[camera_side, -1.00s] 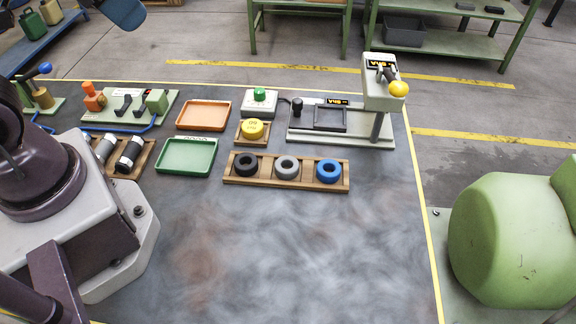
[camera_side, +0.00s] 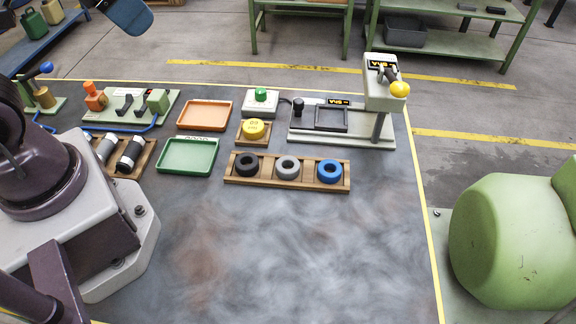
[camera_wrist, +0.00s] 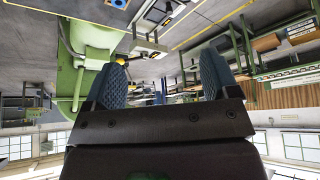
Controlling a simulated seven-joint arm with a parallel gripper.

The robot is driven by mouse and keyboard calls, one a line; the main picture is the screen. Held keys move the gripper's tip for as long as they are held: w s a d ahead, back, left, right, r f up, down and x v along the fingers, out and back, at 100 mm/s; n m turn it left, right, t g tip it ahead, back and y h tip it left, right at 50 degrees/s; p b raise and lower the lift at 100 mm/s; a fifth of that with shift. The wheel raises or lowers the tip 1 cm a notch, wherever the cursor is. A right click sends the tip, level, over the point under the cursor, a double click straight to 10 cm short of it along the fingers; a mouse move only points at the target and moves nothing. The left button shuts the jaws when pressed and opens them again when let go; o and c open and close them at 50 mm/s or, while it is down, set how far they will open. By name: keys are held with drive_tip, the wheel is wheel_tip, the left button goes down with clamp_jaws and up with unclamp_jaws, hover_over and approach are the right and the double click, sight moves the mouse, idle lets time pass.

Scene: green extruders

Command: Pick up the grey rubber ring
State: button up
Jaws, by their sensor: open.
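The grey rubber ring (camera_side: 287,167) lies in the middle of a wooden tray (camera_side: 236,181). A black ring (camera_side: 246,165) is on its left and a blue ring (camera_side: 328,171) on its right in the same tray. My gripper shows in the wrist view (camera_wrist: 164,78), with two blue textured fingers spread apart and nothing between them. It points out across the hall, and I cannot make out the grey ring in that view. In the side view only a blue part at the top left edge shows, far from the ring.
The table's front middle is clear.

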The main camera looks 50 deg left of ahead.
drive_tip(key=n+g, duration=0.6)
drive_tip(key=n, duration=0.9)
hover_over(289, 163)
wheel_tip(289, 163, down, 21)
drive_tip(key=f, duration=0.7)
drive_tip(key=shift+d+f, duration=0.35)
drive_tip(key=shift+d, duration=0.05)
drive_tip(key=f, duration=0.2)
drive_tip(key=s+f, duration=0.1)
drive_tip(key=f, duration=0.2)
drive_tip(key=shift+d, duration=0.2)
